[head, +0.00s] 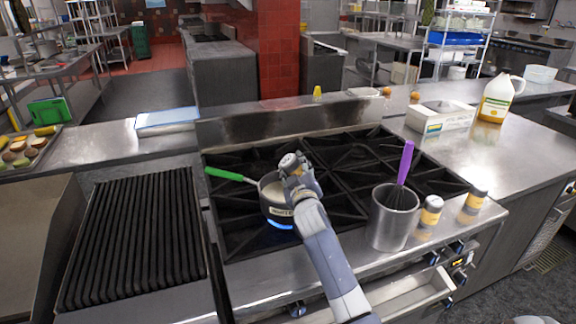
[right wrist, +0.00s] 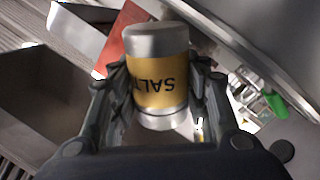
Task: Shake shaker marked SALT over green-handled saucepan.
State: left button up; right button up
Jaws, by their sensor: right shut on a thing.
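The green-handled saucepan (head: 268,207) sits on a front left burner of the stove, a blue flame under it. My right gripper (head: 299,178) is above the saucepan's right side, shut on the SALT shaker (head: 289,161). In the right wrist view the shaker (right wrist: 158,85) has a yellow band reading SALT, upside down in the picture, and metal ends, between both fingers. The gripper partly hides the saucepan's opening. My left gripper is not in view.
A metal container (head: 394,218) with a purple-handled whisk (head: 404,163) stands on the stove's front right. Two similar shakers (head: 431,211) (head: 474,199) stand right of it. A ridged black grill (head: 135,235) lies left. An open drawer (head: 412,296) juts out below the front edge.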

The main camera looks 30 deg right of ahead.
jog(key=n+p, duration=0.1)
jog(key=n, duration=0.1)
jog(key=d+r+n+p, duration=0.1)
jog(key=n, duration=0.1)
jog(key=shift+d+r+n+p, duration=0.15)
jog(key=shift+r+n+p, duration=0.05)
jog(key=shift+n+p, duration=0.2)
notch_tip(320, 180, up, 3)
jog(key=n+p, duration=0.2)
jog(key=n, duration=0.2)
jog(key=n+p, duration=0.3)
jog(key=n, duration=0.1)
jog(key=shift+s+f, duration=0.1)
jog(key=shift+f, duration=0.1)
jog(key=shift+r+n+p, duration=0.15)
jog(key=shift+n+p, duration=0.7)
jog(key=shift+n, duration=0.35)
jog(key=shift+r+n+p, duration=0.1)
jog(key=shift+n+p, duration=0.25)
jog(key=shift+n, duration=0.35)
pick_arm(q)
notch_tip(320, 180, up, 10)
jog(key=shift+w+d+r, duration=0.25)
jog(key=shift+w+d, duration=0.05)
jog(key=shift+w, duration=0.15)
